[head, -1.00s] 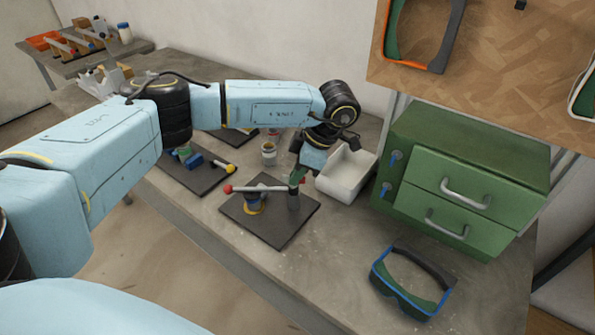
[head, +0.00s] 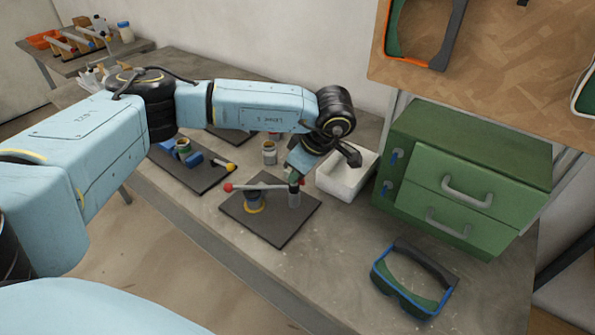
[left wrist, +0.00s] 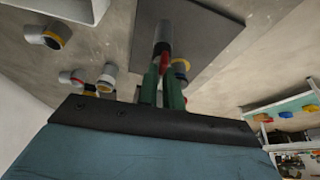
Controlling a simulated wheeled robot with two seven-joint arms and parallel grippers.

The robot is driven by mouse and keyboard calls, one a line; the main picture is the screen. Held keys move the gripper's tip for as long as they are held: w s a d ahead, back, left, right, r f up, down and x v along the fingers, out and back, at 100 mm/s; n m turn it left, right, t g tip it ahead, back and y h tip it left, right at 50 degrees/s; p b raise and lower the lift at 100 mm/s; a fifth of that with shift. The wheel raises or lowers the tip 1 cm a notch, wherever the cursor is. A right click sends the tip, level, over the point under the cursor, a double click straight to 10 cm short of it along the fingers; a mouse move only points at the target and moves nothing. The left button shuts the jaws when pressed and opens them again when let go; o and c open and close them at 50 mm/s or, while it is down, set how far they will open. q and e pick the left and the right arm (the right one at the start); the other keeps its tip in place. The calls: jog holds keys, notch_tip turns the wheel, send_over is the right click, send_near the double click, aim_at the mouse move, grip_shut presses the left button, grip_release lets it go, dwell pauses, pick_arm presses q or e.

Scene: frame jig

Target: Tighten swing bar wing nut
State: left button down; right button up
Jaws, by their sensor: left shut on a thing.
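The swing bar (head: 258,187) is a grey rod with a red knob at its left end. It lies level over a dark base plate (head: 284,228), above a blue and yellow round part (head: 254,203). Its right end meets an upright grey post (head: 294,198). My left gripper (head: 293,178) points down at the top of this post. In the left wrist view its green fingers (left wrist: 162,72) are shut around a small red piece (left wrist: 164,50) at the post, apparently the wing nut. The fingers hide most of it. My right gripper is not in view.
A green drawer cabinet (head: 460,180) is to the right, with blue-framed goggles (head: 412,280) in front. Another dark plate with parts (head: 193,170) and a small jar (head: 269,153) are to the left and behind.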

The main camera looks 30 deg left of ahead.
pick_arm(q)
jog(key=c, duration=1.6)
grip_release()
jog(key=shift+o, duration=0.2)
jog(key=shift+r, duration=0.1)
jog(key=v, duration=1.3)
jog(key=shift+r, duration=0.15)
